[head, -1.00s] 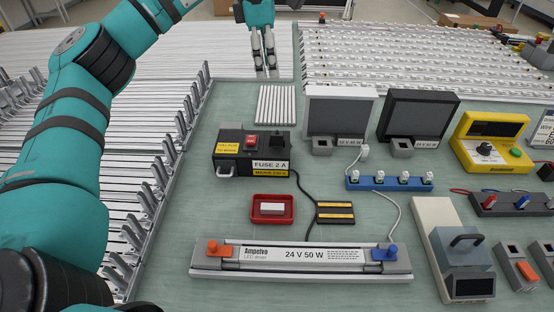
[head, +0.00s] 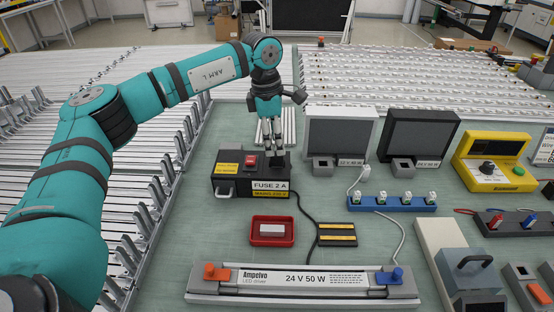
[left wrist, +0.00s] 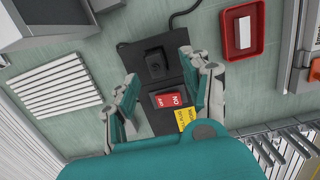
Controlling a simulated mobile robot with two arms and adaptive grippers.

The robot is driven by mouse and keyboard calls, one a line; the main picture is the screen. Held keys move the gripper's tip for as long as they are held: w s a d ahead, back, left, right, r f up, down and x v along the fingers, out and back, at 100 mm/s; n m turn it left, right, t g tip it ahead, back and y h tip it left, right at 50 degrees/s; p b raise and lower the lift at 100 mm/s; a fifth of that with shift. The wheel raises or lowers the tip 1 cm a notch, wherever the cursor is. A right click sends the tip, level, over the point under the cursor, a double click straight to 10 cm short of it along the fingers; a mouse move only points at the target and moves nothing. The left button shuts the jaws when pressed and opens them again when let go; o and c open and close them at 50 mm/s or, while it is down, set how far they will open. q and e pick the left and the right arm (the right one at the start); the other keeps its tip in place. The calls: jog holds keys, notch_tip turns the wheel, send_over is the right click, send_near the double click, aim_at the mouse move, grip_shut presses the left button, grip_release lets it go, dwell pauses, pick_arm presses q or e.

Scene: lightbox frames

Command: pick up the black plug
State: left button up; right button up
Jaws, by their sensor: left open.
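The black plug (left wrist: 156,63) sits on top of the black fuse box (head: 228,187), at the end away from the red switch. In the left wrist view it lies between my two fingertips, with a gap to each side. In the head view my left gripper (head: 273,150) points down over the plug's end of the box and mostly hides the plug. My left gripper is open and empty; how high its tips are above the plug is hard to tell. My right gripper is in neither view.
A red tray (head: 272,243) with a white block lies in front of the box. White rods (left wrist: 57,86) lie behind the box. Grey and black monitor units (head: 341,135) stand to the right.

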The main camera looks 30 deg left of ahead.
aim_at(277, 161)
pick_arm(q)
jog(key=shift+w+d+f+p, duration=0.1)
jog(key=shift+f+p, duration=0.15)
jog(key=shift+f, duration=0.65)
jog(key=shift+w+a+f+p, duration=0.1)
jog(key=shift+w+f+p, duration=0.1)
jog(key=shift+f, duration=0.65)
jog(key=shift+w+d+f+p, duration=0.1)
jog(key=shift+f+p, duration=0.15)
jog(key=shift+f, duration=0.65)
grip_shut()
